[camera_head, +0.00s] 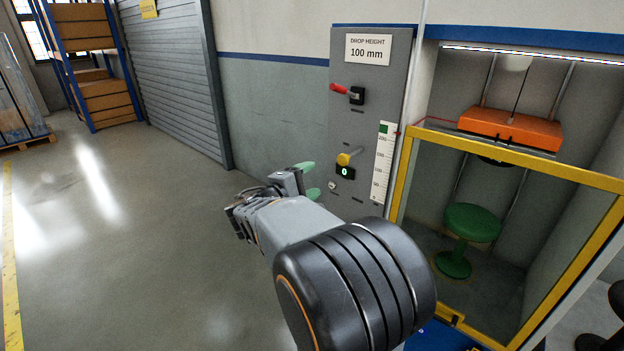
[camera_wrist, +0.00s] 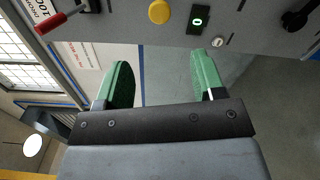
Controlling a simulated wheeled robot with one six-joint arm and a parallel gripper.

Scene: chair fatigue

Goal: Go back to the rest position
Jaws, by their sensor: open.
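My gripper (camera_head: 306,180) is in front of the grey control panel (camera_head: 370,70), low, near the counter display and the yellow knob (camera_head: 348,157). Its two green fingertips are spread apart with nothing between them. The wrist view shows the same open green fingers (camera_wrist: 162,82), with the yellow knob (camera_wrist: 159,11), a display reading 0 (camera_wrist: 198,20) and a small round button (camera_wrist: 217,42) beyond them. The fingers look clear of the knob, though the exact gap is hard to tell. A red-handled lever (camera_head: 340,88) sits higher on the panel.
To the right stands a test cage with a yellow-framed guard (camera_head: 520,160), an orange weight (camera_head: 510,128) and a green stool (camera_head: 472,223) inside. A blue rack with boxes (camera_head: 95,60) and a roller shutter (camera_head: 170,80) stand at the back left. The floor at left (camera_head: 130,240) is clear.

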